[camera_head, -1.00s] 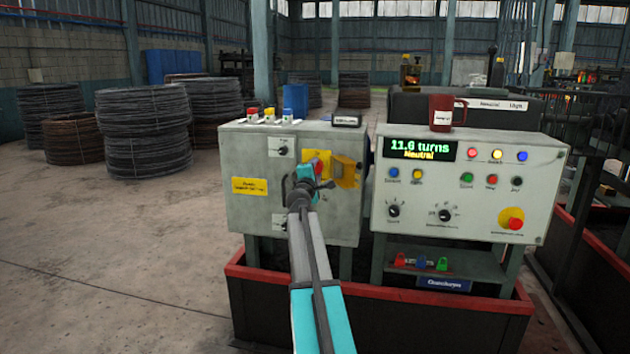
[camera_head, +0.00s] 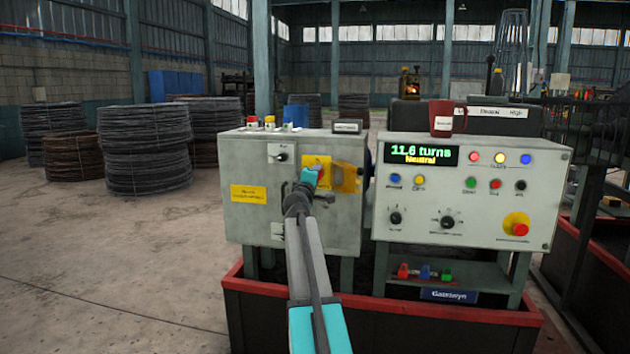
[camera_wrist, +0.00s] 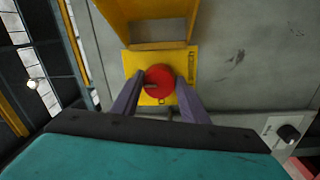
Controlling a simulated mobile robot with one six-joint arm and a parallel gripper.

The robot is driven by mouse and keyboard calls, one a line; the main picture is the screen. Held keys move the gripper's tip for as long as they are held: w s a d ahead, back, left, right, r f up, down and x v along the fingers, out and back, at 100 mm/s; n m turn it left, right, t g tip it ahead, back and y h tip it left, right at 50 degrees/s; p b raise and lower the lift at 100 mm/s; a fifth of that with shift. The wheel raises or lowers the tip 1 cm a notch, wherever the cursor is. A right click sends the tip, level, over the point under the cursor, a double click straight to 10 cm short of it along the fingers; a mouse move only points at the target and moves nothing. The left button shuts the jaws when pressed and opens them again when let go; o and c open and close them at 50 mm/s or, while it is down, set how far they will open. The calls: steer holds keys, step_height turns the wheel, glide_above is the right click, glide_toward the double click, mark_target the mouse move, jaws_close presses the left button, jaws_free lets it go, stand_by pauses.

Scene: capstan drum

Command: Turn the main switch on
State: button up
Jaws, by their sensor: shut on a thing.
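The main switch (camera_wrist: 159,81) is a round red knob on a yellow plate (camera_wrist: 188,63) on the front of the grey cabinet (camera_head: 245,215). In the wrist view my gripper (camera_wrist: 160,84) has one finger on each side of the red knob and is shut on it. In the head view my gripper (camera_head: 312,178) is at the yellow plate and hides most of the knob. A yellow hinged cover (camera_wrist: 150,22) stands open beside the plate. The knob's position marks are too small to read.
To the right is a control panel (camera_head: 470,240) whose display reads 11.6 turns, Neutral. A red mug (camera_head: 443,125) stands on top of it. A red-edged black plinth (camera_head: 400,310) lies below both cabinets. Wire coils (camera_head: 145,150) stand on the open floor at left.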

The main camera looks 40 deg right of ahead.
steer(key=shift+s+d+r, duration=0.1)
steer(key=shift+d+r, duration=0.05)
steer(key=o, duration=0.9)
steer(key=shift+o, duration=0.8)
steer(key=shift+a, duration=0.2)
steer(key=p+v, duration=0.1)
steer(key=v, duration=1.2)
steer(key=shift+s+a+p, duration=0.15)
steer(key=shift+a+p, duration=0.05)
steer(key=shift+p, duration=0.2)
